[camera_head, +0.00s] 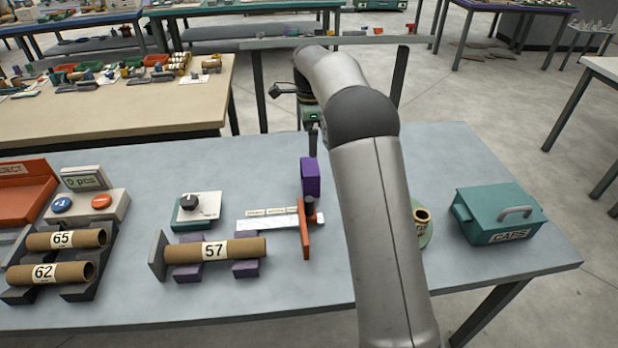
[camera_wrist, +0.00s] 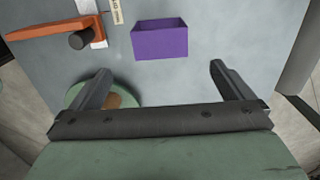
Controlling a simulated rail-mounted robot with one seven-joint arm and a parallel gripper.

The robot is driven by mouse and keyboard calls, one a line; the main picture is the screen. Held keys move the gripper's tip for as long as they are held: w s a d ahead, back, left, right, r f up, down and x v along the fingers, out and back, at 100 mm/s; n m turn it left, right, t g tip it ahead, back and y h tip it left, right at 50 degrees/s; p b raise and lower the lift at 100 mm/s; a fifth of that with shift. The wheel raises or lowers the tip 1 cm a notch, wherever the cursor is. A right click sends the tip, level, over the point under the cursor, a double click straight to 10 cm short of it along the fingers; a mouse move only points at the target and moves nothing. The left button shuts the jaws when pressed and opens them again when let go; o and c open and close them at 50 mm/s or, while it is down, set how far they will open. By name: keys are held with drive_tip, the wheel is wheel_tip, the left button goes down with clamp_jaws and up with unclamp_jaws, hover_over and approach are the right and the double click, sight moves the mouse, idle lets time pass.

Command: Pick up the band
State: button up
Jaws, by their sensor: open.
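I cannot make out a thing that is surely the band. A purple open-topped box (camera_head: 310,177) stands on the grey-blue table behind the measuring rule; it also shows in the wrist view (camera_wrist: 161,43), and its inside looks empty from here. My gripper (camera_wrist: 160,70) is open and empty in the wrist view, its two dark fingers wide apart. The purple box lies beyond the fingertips, between them in the picture, and nothing touches it.
An orange stop (camera_head: 306,236) with a dark knob sits on a white rule (camera_head: 268,222). Tube 57 (camera_head: 240,250) rests on purple cradles. A teal caps box (camera_head: 495,212) stands right.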

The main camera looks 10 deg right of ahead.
sight(310, 176)
wheel_tip(310, 176, down, 15)
drive_tip(key=shift+f+p, duration=0.2)
drive_tip(key=shift+p, duration=0.95)
drive_tip(key=c, duration=0.9)
